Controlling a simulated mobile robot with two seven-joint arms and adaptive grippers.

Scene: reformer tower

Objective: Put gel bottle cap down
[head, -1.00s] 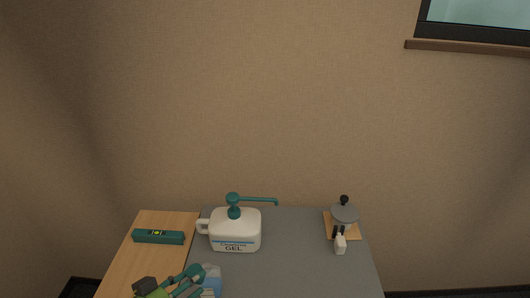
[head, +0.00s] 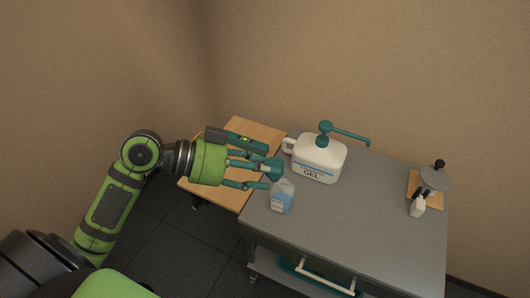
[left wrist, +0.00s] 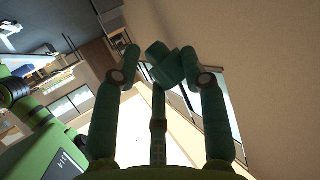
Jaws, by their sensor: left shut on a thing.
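My left gripper (head: 262,171) is shut on a teal cap (head: 274,169). The cap is just above and left of the small clear bottle with blue liquid (head: 282,197) in the head view. I cannot tell whether the cap touches that bottle. In the left wrist view the teal cap (left wrist: 174,67) shows between the fingertips, partly hidden by the middle finger. A big white GEL jug (head: 319,160) with a teal pump stands upright on the grey cart, right of the gripper. My right gripper is not in view.
A small device with a grey disc (head: 434,178) and a small white bottle (head: 418,206) are at the grey cart's right. The middle and front of the cart top (head: 345,225) are clear.

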